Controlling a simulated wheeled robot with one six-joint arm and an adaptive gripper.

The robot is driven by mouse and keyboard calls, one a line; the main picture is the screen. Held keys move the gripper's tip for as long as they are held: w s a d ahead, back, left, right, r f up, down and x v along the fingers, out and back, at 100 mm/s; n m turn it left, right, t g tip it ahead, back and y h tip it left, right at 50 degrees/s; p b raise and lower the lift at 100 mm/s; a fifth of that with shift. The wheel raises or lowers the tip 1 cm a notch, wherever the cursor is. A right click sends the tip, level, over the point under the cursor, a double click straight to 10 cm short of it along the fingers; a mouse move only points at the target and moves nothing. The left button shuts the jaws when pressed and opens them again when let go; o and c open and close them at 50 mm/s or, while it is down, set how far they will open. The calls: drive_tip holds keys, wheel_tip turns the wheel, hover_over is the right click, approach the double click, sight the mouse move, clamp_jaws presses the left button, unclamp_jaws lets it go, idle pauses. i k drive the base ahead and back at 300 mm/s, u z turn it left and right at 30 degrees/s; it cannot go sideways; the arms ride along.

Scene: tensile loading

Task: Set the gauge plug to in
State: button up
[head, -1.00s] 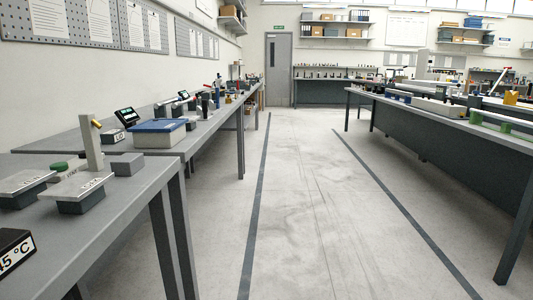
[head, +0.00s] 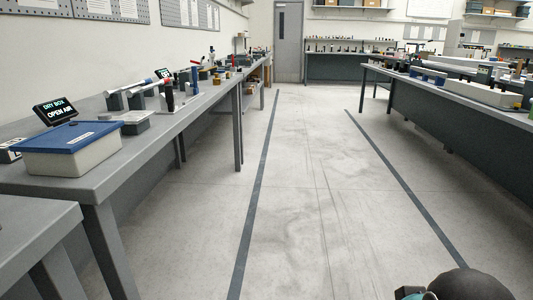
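I cannot pick out the gauge plug in the head view; the items on the far part of the left bench are too small to tell apart. Part of my own arm shows at the bottom right edge as a dark rounded shape with a teal piece. My gripper's fingers are not visible.
The left bench (head: 107,188) holds a dry box with a blue lid (head: 70,150), a display reading "DRY BOX OPEN AIR" (head: 55,110) and several fixtures. A long bench (head: 455,116) stands at right. The floor aisle (head: 315,190) between dark lines is clear up to a grey door (head: 288,42).

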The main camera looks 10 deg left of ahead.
sight(175, 82)
drive_tip(key=u, duration=0.35)
drive_tip(key=i, duration=1.85)
drive_tip(key=u, duration=0.3)
